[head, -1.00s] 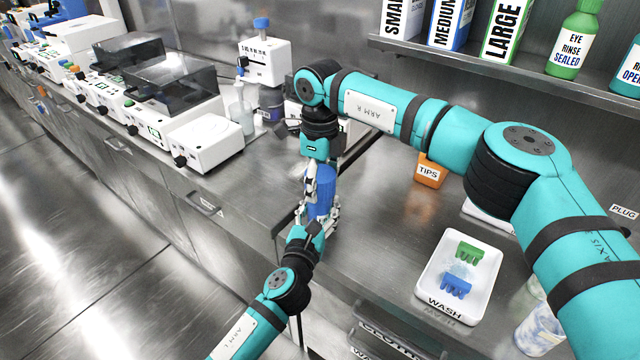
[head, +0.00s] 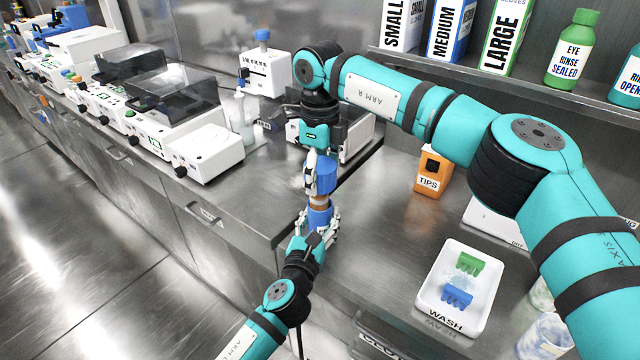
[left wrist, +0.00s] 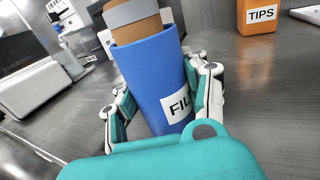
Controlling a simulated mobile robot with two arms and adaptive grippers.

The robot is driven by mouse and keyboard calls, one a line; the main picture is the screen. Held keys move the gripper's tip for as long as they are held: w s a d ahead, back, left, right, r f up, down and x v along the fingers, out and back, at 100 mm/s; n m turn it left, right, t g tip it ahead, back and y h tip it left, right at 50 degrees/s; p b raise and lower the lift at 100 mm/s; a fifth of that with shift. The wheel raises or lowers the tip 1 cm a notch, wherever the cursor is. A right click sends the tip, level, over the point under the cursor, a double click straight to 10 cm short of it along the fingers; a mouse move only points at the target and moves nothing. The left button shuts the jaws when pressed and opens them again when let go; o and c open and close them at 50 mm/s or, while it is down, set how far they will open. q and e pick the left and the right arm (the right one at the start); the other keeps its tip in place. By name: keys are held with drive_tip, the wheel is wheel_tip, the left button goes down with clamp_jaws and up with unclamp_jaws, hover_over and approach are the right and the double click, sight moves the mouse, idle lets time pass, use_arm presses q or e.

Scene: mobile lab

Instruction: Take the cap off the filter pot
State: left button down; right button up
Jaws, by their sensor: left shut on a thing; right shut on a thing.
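The blue filter pot (head: 320,218) is held by my left gripper (head: 321,226), which is shut around its body. In the left wrist view the pot (left wrist: 155,75) has a label starting "FIL" and leans slightly, with the left gripper's fingers (left wrist: 160,100) on both sides. A brown cylinder with a grey band (left wrist: 137,28) stands up out of its open mouth. The blue cap (head: 326,172) is in my right gripper (head: 318,178), shut on it from above. The cap is apart from the pot, directly above it, and the brown cylinder (head: 318,201) shows between them.
A white WASH tray (head: 450,250) with green and blue pieces lies to the right. An orange TIPS box (head: 432,172) stands behind it. White instruments (head: 208,150) line the bench at left. Boxes and bottles stand on the shelf (head: 500,80). Bench around the pot is fairly clear.

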use_arm(q)
drive_tip(key=c, duration=0.6)
unclamp_jaws()
drive_tip(key=shift+o, duration=0.2)
